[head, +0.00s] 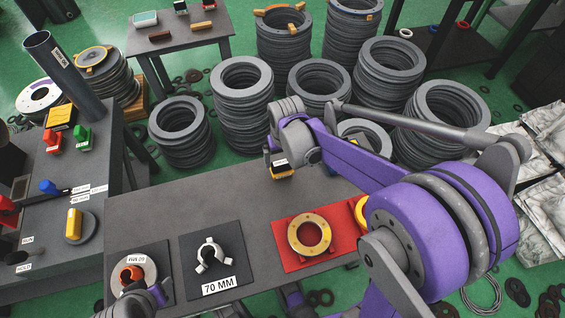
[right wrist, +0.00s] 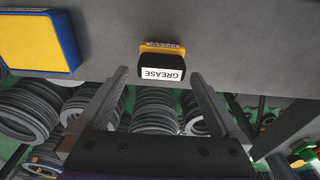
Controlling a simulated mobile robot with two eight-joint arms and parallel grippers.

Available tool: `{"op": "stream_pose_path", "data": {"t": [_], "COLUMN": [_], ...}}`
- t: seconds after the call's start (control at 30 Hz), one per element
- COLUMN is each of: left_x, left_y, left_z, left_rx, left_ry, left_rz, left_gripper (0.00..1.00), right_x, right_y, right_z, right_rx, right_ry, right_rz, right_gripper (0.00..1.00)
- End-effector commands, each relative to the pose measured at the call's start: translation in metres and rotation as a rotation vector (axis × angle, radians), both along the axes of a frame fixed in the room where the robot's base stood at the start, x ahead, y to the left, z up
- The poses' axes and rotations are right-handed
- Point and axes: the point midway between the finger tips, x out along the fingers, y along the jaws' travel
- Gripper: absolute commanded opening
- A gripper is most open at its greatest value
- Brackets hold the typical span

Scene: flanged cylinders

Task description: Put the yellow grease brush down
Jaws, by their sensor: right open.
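The yellow grease brush (head: 282,172) sits on the far edge area of the grey table. In the right wrist view the brush (right wrist: 165,48) shows a yellow part, a black part and a white GREASE label. My right gripper (right wrist: 160,76) is open, its two fingers apart, with the brush just ahead of the gap and nothing held. In the head view the right gripper (head: 274,148) is just behind the brush and partly hides it. Part of my left gripper (head: 135,292) shows at the lower left; its fingers are unclear.
On the table (head: 160,207) lie a red mat with a yellow flange (head: 310,234), a black 70 MM mat with a light clamp (head: 209,254), and a ring on a third mat (head: 135,270). A yellow-and-blue block (right wrist: 40,40) is beside the brush. Ring stacks (head: 242,105) stand behind.

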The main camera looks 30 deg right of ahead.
Motion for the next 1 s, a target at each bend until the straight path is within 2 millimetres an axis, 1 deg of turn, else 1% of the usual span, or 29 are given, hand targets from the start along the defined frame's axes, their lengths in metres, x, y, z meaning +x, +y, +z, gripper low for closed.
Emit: {"op": "stream_pose_path", "data": {"t": [0.03,0.13,0.2,0.33,0.43,0.47,0.57,0.63,0.8,0.9,1.0], "left_x": [0.000,-0.001,-0.001,-0.001,-0.001,-0.001,-0.001,-0.001,-0.001,-0.001,-0.001], "left_y": [0.000,0.000,0.000,0.000,0.000,0.000,0.000,0.000,0.000,0.000,0.000], "left_z": [0.006,0.011,0.013,0.015,0.015,0.015,0.015,0.015,0.015,0.015,0.015], "left_rx": [0.000,0.000,0.000,0.000,0.000,0.000,0.000,0.000,0.000,0.000,0.000], "left_ry": [-0.002,-0.004,-0.005,-0.005,-0.005,-0.005,-0.005,-0.005,-0.005,-0.005,-0.005], "left_rz": [0.000,0.000,0.000,0.000,0.000,0.000,0.000,0.000,0.000,0.000,0.000], "left_gripper": [0.50,0.50,0.50,0.50,0.50,0.50,0.50,0.50,0.50,0.50,0.50], "right_x": [-0.002,-0.004,-0.004,-0.007,-0.019,-0.025,-0.052,-0.076,-0.128,-0.149,-0.163], "right_y": [0.000,0.001,0.001,0.002,0.009,0.012,0.026,0.037,0.057,0.064,0.068], "right_z": [0.013,0.029,0.036,0.045,0.052,0.055,0.064,0.068,0.066,0.060,0.056], "right_rx": [0.000,0.000,0.000,-0.001,-0.003,-0.004,-0.010,-0.015,-0.025,-0.030,-0.032], "right_ry": [-0.001,-0.001,-0.001,-0.003,-0.021,-0.030,-0.074,-0.112,-0.202,-0.243,-0.269], "right_rz": [0.000,0.000,0.000,0.003,0.018,0.027,0.065,0.098,0.172,0.204,0.223], "right_gripper": [1.00,1.00,1.00,1.00,1.00,1.00,1.00,1.00,1.00,1.00,1.00]}}
